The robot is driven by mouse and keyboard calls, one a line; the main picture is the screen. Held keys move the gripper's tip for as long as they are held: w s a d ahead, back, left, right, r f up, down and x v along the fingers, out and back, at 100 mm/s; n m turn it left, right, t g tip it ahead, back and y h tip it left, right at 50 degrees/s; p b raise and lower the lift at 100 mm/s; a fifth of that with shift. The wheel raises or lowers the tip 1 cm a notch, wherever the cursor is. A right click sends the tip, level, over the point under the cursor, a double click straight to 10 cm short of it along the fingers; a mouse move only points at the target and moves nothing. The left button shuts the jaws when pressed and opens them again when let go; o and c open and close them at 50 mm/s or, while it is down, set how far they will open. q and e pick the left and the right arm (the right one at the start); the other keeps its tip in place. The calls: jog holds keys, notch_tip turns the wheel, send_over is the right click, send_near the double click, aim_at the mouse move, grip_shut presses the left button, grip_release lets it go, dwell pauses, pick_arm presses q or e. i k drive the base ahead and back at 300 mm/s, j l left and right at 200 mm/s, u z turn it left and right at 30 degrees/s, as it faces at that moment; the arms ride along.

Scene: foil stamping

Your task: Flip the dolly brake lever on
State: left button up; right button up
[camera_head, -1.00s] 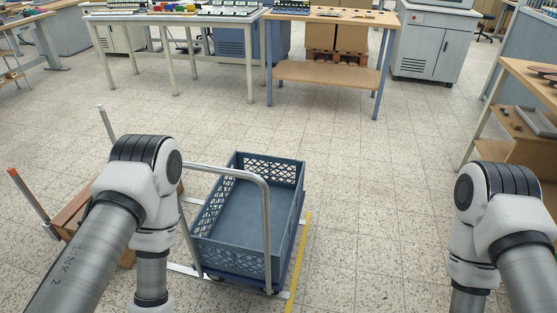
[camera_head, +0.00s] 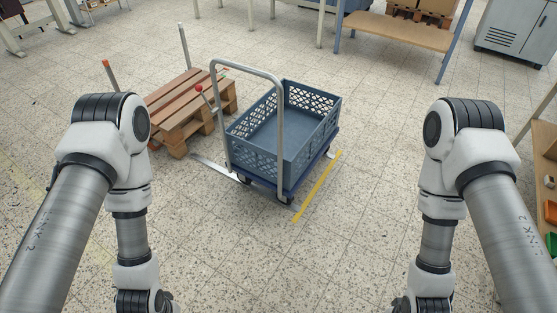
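The dolly (camera_head: 285,187) stands on the floor ahead of me, with a silver push handle (camera_head: 223,118) at its left end. A blue perforated crate (camera_head: 254,156) sits on its deck and looks empty. A short lever with a red ball knob (camera_head: 199,88) sticks up just left of the handle, leaning to the left. It looks like the brake lever; its lower end is hard to make out against the pallet. Both my arms hang at the sides of the view, apart from the dolly. Both grippers are below the picture's edge.
A wooden pallet (camera_head: 185,100) lies left of the dolly, with an orange-tipped post (camera_head: 109,72) and a grey post (camera_head: 184,45) by it. A yellow floor line (camera_head: 318,187) runs along the dolly's right side. The floor in front is clear.

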aim_at(198, 88)
jog(key=i+j, duration=0.2)
jog(key=i+j+z, duration=0.15)
jog(key=j, duration=0.3)
jog(key=i+j, duration=0.25)
jog(key=i+j+z, duration=0.1)
jog(key=j, duration=0.3)
jog(key=i+j+z, duration=0.1)
jog(key=i+j, duration=0.15)
jog(key=j, duration=0.1)
